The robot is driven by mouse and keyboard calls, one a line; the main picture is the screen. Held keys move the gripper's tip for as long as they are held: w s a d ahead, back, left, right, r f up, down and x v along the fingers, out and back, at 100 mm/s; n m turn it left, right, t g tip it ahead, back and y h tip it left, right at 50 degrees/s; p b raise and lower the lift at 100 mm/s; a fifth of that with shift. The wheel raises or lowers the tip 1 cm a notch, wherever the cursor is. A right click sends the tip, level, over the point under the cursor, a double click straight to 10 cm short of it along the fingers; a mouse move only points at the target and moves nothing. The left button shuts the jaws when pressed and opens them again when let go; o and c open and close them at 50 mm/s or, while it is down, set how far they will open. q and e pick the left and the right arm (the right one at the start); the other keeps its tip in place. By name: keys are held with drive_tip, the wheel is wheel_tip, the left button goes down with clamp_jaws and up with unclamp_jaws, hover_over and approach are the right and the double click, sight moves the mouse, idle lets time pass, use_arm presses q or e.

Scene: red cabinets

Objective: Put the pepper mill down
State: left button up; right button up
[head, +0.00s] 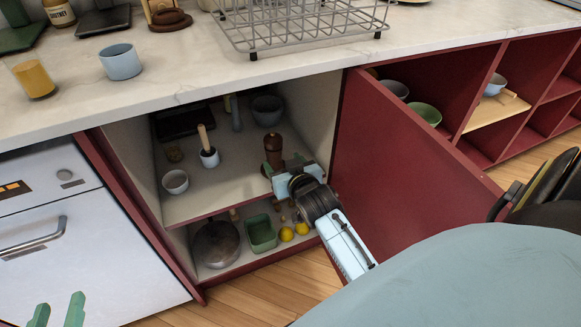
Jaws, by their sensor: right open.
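The pepper mill (273,149) is dark brown and upright inside the open cabinet, near the right side of its upper shelf (215,200). My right gripper (284,170) reaches in from the lower right and is open at the mill's lower part. The mill's base is hidden behind the gripper, so I cannot tell whether the fingers touch it. My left gripper (58,312) shows only its two fingertips at the bottom left, spread apart and empty, in front of the white appliance.
The shelf also holds a white cup (175,181), a mortar with pestle (209,157) and a blue-grey bowl (267,110). Below are a pan (216,243), a green container (262,233) and yellow fruits (287,234). The open red door (400,165) stands right of my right arm.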

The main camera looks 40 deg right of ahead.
use_arm(q)
drive_tip(key=s+a+f+g+y+p, duration=0.1)
drive_tip(key=s+a+f+g, duration=0.1)
drive_tip(key=s+f+g, duration=0.2)
wheel_tip(320, 180, down, 2)
drive_tip(key=shift+a+f+g+y, duration=0.1)
drive_tip(key=shift+a+g+y, duration=0.1)
drive_tip(key=shift+g+y, duration=0.15)
use_arm(e)
drive_tip(key=s+a+r+n+g+y, duration=0.2)
drive_tip(key=s+a, duration=0.5)
drive_tip(key=s, duration=0.1)
drive_tip(key=s+a+r+n+g+y, duration=0.2)
drive_tip(key=s+a+r+n+y, duration=0.1)
drive_tip(key=s+a, duration=0.4)
drive_tip(key=shift+s+a+r+y, duration=0.15)
drive_tip(key=shift+s+y, duration=0.15)
drive_tip(key=shift+s, duration=0.95)
